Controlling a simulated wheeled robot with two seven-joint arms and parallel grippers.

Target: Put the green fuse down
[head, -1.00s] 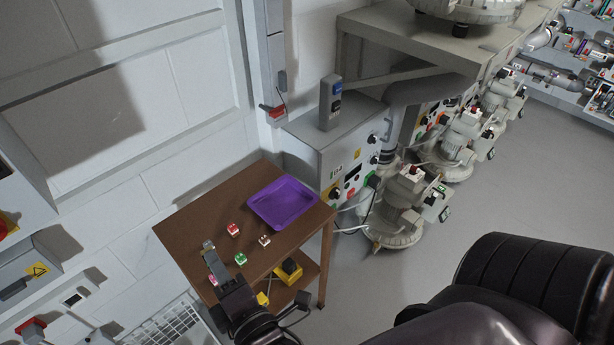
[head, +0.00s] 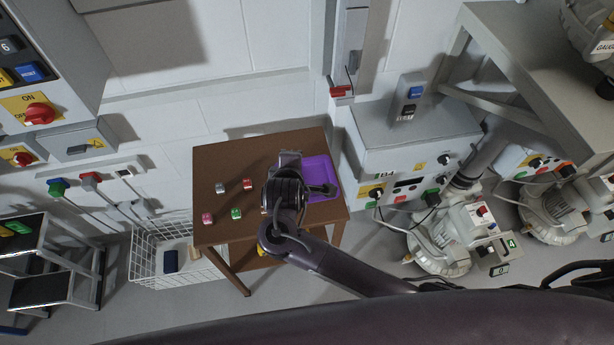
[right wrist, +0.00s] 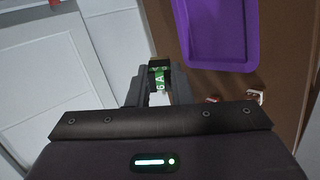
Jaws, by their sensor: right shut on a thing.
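My right gripper (head: 288,156) is above the back part of the table, just left of the purple tray in the head view. In the right wrist view its fingers (right wrist: 158,78) are shut on a green fuse (right wrist: 158,72) with pale lettering. The head view hides this held fuse behind the gripper. Another small green block (head: 236,213) lies on the wooden table (head: 215,155), with a red (head: 247,184), a pink (head: 208,218) and a greyish block (head: 221,187) around it. My left gripper is not in view.
The purple tray (head: 322,175), which looks empty, also shows in the right wrist view (right wrist: 222,45). A white block (right wrist: 256,95) lies near it. A grey control box (head: 415,135) stands right of the table. A white wire basket (head: 160,245) stands to the left.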

